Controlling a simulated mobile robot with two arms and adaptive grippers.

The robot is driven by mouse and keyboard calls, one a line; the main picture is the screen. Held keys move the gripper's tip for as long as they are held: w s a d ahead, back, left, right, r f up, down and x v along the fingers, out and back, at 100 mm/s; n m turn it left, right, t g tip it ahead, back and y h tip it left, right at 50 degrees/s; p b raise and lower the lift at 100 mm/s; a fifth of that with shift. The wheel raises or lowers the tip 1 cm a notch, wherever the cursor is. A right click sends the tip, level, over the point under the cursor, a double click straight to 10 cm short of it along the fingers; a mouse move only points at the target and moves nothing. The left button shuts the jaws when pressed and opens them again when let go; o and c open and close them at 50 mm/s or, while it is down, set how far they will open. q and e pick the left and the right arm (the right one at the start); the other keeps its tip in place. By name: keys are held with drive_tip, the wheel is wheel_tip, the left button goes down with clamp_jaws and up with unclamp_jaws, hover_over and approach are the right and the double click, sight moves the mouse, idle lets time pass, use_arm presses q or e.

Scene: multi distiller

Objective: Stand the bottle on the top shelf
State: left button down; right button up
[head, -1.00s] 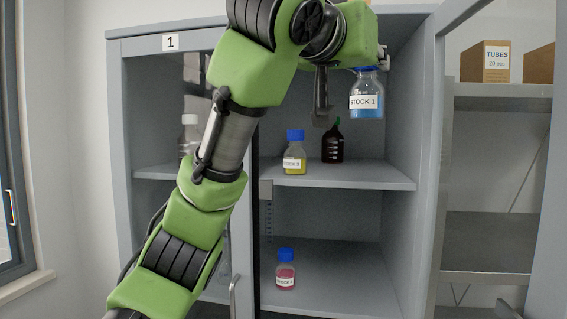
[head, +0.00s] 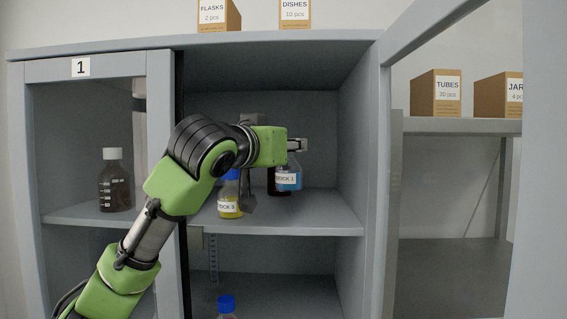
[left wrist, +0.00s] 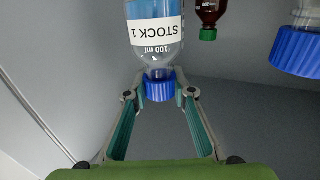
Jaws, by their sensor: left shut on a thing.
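The STOCK 1 bottle (head: 289,178), clear with blue liquid, is upright inside the open right side of the cabinet, over its upper shelf (head: 300,223). My left gripper (head: 297,147) is shut on its blue cap. In the left wrist view the cap (left wrist: 160,89) sits between the fingertips of my left gripper (left wrist: 160,93), and the bottle shows inverted. I cannot tell whether its base touches the shelf. My right gripper is not in view.
A yellow-liquid bottle (head: 230,199) stands left of the held bottle, and a dark brown bottle (head: 278,187) is partly hidden behind it. The cabinet's right inner wall (head: 352,150) is close. A blue-capped bottle (head: 227,305) is on the shelf below.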

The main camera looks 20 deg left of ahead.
sight(285, 171)
use_arm(q)
drive_tip(key=shift+w+a+f, duration=0.35)
drive_tip(key=shift+w+f, duration=0.05)
drive_tip(key=shift+f, duration=0.2)
drive_tip(key=shift+a+f, duration=0.15)
drive_tip(key=shift+f, duration=0.1)
drive_tip(key=f, duration=0.2)
drive_tip(key=f+p, duration=0.1)
drive_tip(key=shift+w+a+f, duration=0.15)
drive_tip(key=shift+w, duration=0.1)
drive_tip(key=shift+f, duration=0.15)
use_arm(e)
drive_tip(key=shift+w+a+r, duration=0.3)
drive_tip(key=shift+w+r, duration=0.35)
use_arm(q)
drive_tip(key=shift+s, duration=0.1)
drive_tip(key=shift+f, duration=0.15)
drive_tip(key=c, duration=1.7)
unclamp_jaws()
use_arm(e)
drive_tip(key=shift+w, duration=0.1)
